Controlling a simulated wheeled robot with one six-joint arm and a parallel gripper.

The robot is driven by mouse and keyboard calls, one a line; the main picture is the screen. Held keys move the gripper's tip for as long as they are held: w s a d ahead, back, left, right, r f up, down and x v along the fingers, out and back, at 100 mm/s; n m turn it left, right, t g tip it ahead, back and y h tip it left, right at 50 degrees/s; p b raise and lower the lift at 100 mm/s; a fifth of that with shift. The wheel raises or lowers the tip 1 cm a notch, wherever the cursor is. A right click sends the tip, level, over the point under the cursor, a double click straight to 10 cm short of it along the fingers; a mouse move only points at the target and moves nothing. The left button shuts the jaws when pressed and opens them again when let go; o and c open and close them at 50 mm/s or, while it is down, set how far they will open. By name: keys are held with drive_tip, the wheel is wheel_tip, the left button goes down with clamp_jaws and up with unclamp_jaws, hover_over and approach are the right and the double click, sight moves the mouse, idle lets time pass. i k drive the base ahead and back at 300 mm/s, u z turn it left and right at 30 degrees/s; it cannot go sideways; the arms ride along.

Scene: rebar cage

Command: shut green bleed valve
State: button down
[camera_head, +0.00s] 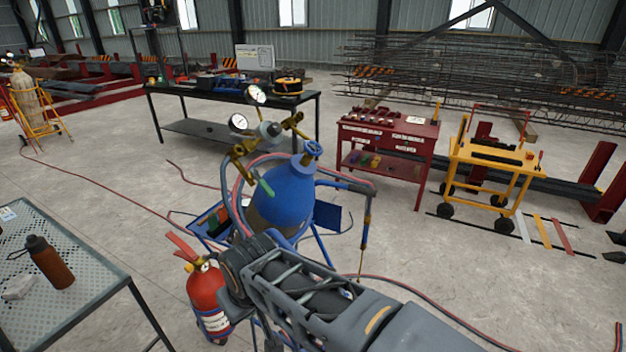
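A blue gas cylinder (283,193) stands on a blue trolley frame in the middle. A brass regulator (244,148) with two round white gauges (256,94) sits at its top. A small green lever or knob (264,187) shows at the left front of the cylinder, below the brass fittings; it looks like the green bleed valve. Whether it is open or shut I cannot tell. My dark arm reaches in from the lower right and covers the lower front of the cylinder. I cannot make out my gripper's fingers.
A red fire extinguisher (206,298) stands left of my arm. A perforated metal table (90,262) with a brown bottle (50,262) is at the left. Red hoses (420,298) lie on the floor. A red tool cart (388,143) and yellow trolley (492,160) stand behind.

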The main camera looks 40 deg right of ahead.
sight(262, 183)
drive_tip(key=u, duration=0.75)
drive_tip(key=i, duration=1.4)
drive_tip(key=z, duration=2.55)
